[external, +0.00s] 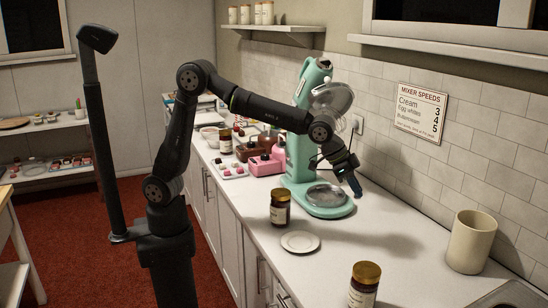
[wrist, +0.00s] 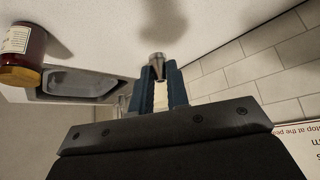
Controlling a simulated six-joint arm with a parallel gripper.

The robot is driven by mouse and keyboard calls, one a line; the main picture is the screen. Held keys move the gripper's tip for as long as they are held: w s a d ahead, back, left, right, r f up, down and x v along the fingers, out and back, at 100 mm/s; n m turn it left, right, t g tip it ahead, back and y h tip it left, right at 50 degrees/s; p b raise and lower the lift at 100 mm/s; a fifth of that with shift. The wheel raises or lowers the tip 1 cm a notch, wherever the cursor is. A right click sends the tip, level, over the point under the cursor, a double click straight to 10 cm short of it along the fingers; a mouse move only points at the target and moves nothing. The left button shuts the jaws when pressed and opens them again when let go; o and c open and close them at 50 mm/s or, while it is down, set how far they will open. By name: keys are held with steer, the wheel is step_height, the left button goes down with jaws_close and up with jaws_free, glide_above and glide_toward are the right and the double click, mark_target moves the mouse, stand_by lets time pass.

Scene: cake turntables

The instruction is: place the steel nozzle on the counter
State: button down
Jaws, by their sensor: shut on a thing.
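My gripper (external: 356,187) is over the white counter (external: 400,240), just right of the mint-green stand mixer (external: 300,150). Its fingers point down. In the wrist view my gripper (wrist: 160,76) has blue fingers shut on the small steel nozzle (wrist: 157,60), which sticks out past the fingertips. The white counter surface (wrist: 95,22) lies beyond it, and a soft dark shadow falls there. The nozzle looks clear of the counter. In the external view the nozzle is too small to make out.
Jars with gold lids (external: 280,208) (external: 364,286) and a small white plate (external: 300,242) stand on the counter. A cream canister (external: 470,242) is at the right near the tiled wall. A pink box (external: 265,165) stands left of the mixer. Counter between mixer and canister is clear.

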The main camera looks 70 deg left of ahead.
steer(key=w+a+f+n+t+y, duration=0.1)
steer(key=a+n+y, duration=0.3)
steer(key=a, duration=2)
steer(key=s+a+f+n+y, duration=0.1)
steer(key=s+a+n, duration=0.25)
steer(key=a, duration=0.65)
steer(key=s+a+f+n, duration=0.2)
steer(key=s+a, duration=0.3)
steer(key=a, duration=0.6)
steer(key=w+a+r+n+g+y, duration=0.1)
steer(key=w+a+n, duration=0.15)
steer(key=a, duration=0.75)
steer(key=w+a+r+n+y, duration=0.1)
steer(key=w+a, duration=0.2)
steer(key=a, duration=0.7)
steer(key=s+a+n+y, duration=0.2)
steer(key=s+a+n, duration=0.1)
steer(key=a, duration=1.7)
steer(key=w+a+f, duration=0.1)
steer(key=f, duration=0.3)
steer(key=w+a+f+n+g, duration=0.1)
steer(key=f, duration=0.4)
steer(key=a+f+n, duration=0.1)
steer(key=a+f, duration=0.1)
steer(key=f, duration=0.3)
steer(key=shift+w+f+g, duration=0.1)
steer(key=shift+w+g, duration=0.3)
steer(key=shift+f, duration=0.1)
